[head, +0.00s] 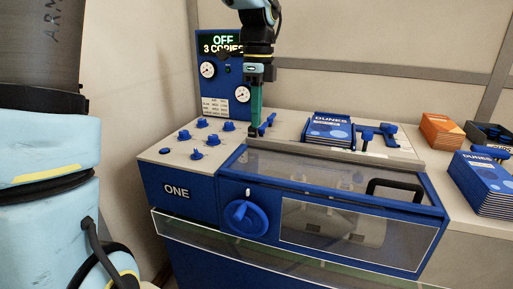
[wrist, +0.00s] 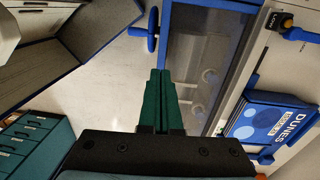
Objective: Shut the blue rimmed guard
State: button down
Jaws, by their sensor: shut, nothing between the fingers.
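The blue rimmed guard (head: 335,199) is a clear panel in a blue frame on the machine's front top, with a black handle (head: 395,183) at its right. It slopes toward the front; whether it is fully seated I cannot tell. In the wrist view its clear panel and blue rim (wrist: 168,50) show beyond and right of my fingers. My gripper (head: 254,132) points down, shut and empty, at the guard's back left corner, close to the grey bar there; contact is unclear. Its green fingers also show in the wrist view (wrist: 160,76).
A blue hand knob (head: 245,218) sticks out of the front. A clear pale-edged panel (head: 200,232) juts out below. Blue knobs (head: 198,155) stand left of my gripper. Booklets (head: 328,129) lie behind the guard; another stack (head: 485,185) stands at right.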

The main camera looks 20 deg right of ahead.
aim_at(254, 176)
jog(key=f+p, duration=0.1)
jog(key=f, duration=0.8)
jog(key=f+p, duration=0.1)
jog(key=f, duration=0.4)
jog(key=shift+s+a+p, duration=0.35)
jog(key=shift+s, duration=0.05)
notch_tip(254, 176, down, 2)
jog(key=shift+s+a+b, duration=0.1)
jog(key=shift+s+b, duration=0.05)
jog(key=shift+b, duration=0.25)
jog(key=shift+s+a, duration=0.1)
